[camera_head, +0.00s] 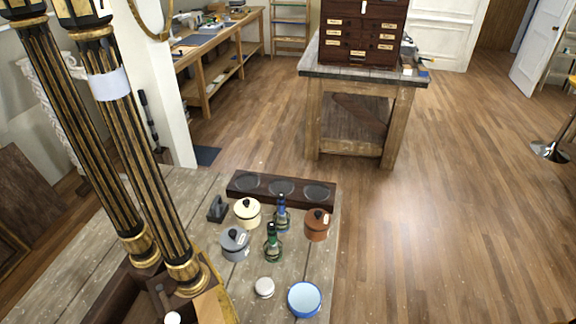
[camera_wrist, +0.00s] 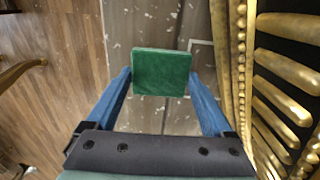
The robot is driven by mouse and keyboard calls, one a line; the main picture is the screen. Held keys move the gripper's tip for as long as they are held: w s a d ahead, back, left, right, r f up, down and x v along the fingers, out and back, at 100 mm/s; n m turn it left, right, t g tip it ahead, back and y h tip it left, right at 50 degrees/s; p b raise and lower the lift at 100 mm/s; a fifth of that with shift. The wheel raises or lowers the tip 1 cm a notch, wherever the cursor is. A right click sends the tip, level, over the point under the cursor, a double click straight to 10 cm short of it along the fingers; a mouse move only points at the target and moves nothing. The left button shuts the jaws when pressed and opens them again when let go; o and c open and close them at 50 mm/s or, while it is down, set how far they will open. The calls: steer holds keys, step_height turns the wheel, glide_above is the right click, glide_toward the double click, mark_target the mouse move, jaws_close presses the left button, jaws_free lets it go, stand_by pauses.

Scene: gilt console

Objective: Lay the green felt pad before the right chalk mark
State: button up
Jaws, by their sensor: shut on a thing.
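The green felt pad (camera_wrist: 161,72) is a flat, square-looking green piece in the wrist view. My gripper (camera_wrist: 160,84) has its two blue fingers shut on the pad's left and right sides. Beyond the pad lies a worn grey-brown wooden surface (camera_wrist: 150,22) with pale flecks. Thin pale lines form part of an outline (camera_wrist: 203,42) at the pad's upper right; it looks like a chalk mark, and the pad hides part of it. I cannot tell whether it is the right mark. Pad and gripper do not show in the head view.
Gilt ribbed columns (camera_wrist: 245,70) stand close on the right in the wrist view; similar columns (camera_head: 140,150) rise at left in the head view.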

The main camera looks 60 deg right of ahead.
steer(key=o, duration=1.1)
steer(key=shift+f, duration=0.1)
step_height(320, 180, up, 12)
steer(key=shift+r, duration=0.2)
